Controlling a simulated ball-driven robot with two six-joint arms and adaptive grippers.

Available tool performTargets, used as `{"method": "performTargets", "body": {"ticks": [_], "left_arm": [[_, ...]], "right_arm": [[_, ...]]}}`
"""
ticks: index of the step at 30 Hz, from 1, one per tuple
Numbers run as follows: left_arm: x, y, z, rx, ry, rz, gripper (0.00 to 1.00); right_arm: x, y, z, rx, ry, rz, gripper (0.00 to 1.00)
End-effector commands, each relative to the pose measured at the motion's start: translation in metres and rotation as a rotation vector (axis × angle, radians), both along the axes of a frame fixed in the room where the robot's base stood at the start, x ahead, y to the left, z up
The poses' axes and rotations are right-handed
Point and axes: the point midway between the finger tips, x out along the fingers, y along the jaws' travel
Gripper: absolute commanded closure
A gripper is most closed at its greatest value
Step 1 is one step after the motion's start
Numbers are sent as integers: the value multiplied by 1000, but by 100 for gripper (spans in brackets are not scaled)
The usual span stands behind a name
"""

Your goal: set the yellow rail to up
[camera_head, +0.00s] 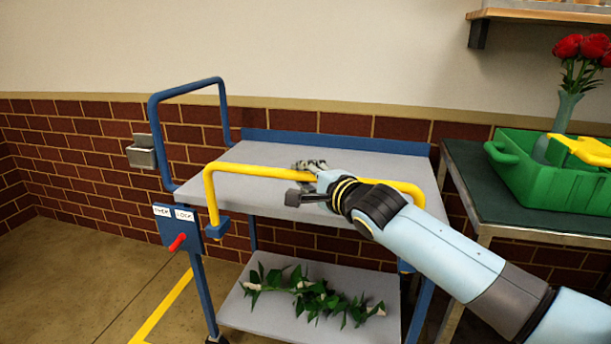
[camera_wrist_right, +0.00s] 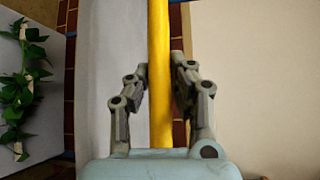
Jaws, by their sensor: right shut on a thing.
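The yellow rail (camera_head: 252,171) is a bent bar along the front of the blue and grey trolley. Its left end sits in a blue bracket (camera_head: 217,229), and its long bar appears above the front edge of the top shelf (camera_head: 290,150). My right gripper (camera_head: 309,180) is at the middle of the bar and hides part of it. In the right wrist view the rail (camera_wrist_right: 160,40) runs between the two fingers of the gripper (camera_wrist_right: 160,78), which is shut on it. My left gripper is not in view.
A panel with a red lever (camera_head: 177,242) and lock labels is on the trolley's left. Leafy stems (camera_head: 310,295) lie on the lower shelf. At right, a green crate (camera_head: 540,182) and a vase of red roses (camera_head: 563,108) stand on a table (camera_head: 500,205). The top shelf looks clear.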

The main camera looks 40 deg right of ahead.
Motion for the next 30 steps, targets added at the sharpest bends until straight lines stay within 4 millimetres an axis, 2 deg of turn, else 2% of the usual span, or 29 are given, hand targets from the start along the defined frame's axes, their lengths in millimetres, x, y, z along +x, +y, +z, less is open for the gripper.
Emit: {"method": "performTargets", "body": {"ticks": [5,6,11,18,22,26,30], "left_arm": [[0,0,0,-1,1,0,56],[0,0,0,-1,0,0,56],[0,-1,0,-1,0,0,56],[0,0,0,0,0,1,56],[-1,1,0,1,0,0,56],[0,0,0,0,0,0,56],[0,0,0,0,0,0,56]], "right_arm": [[2,0,5,-5,-11,3,100],[2,0,5,-5,-11,3,76],[1,0,4,-3,-9,2,56],[0,0,2,-2,-6,1,56],[-9,0,2,-4,-3,1,56],[-32,2,6,-6,-4,3,56],[-64,5,10,-7,-3,4,56]]}}
